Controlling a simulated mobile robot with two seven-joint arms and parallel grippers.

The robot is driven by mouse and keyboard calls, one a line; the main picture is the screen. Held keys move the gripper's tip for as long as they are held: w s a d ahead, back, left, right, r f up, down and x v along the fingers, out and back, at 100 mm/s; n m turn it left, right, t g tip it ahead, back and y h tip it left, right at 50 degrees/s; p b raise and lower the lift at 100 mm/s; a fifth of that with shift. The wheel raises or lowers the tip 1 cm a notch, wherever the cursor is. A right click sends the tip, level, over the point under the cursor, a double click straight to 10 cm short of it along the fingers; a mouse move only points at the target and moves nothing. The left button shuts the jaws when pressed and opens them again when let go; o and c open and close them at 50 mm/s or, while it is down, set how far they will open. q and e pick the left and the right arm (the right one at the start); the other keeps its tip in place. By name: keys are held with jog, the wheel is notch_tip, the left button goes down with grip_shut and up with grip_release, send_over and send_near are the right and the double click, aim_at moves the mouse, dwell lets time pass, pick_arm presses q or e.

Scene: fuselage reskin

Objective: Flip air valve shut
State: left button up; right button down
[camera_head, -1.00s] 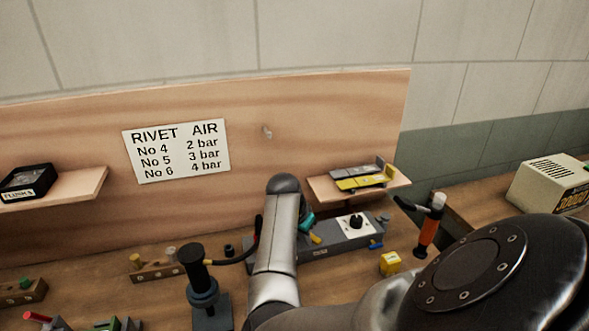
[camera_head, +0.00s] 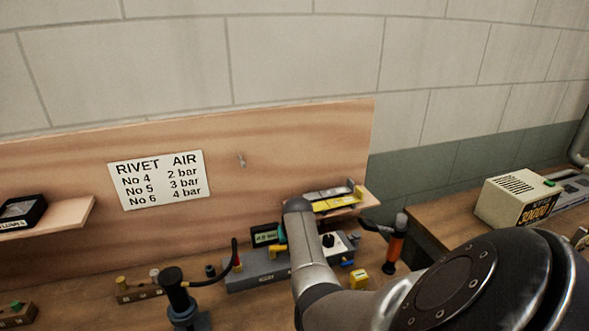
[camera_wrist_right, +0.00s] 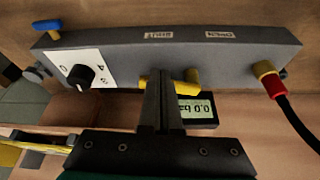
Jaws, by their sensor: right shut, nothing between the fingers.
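The grey air panel (camera_head: 250,276) lies along the back of the bench; my right arm covers its middle in the head view. In the right wrist view the panel (camera_wrist_right: 115,55) appears upside down, with SHUT and OPEN labels. The yellow valve lever (camera_wrist_right: 191,80) is below those labels, with yellow showing on both sides of my fingers. My right gripper (camera_wrist_right: 157,80) is shut and empty, its tips at the lever, partly covering it. I cannot tell whether they touch, or the lever's exact setting. The display (camera_wrist_right: 197,110) reads about 0.0. My left gripper is not in view.
A black dial (camera_wrist_right: 80,76) and blue handle (camera_wrist_right: 46,27) are on the panel. A hose with a red fitting (camera_wrist_right: 274,86) leaves its other end. A shelf with yellow and grey items (camera_head: 335,200) hangs close above. A yellow block (camera_head: 358,279) and orange-handled tool (camera_head: 395,246) stand right.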

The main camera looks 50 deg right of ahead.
jog(key=shift+w+a, duration=0.15)
jog(key=shift+w, duration=0.1)
jog(key=shift+w+a, duration=0.4)
jog(key=shift+w, duration=0.2)
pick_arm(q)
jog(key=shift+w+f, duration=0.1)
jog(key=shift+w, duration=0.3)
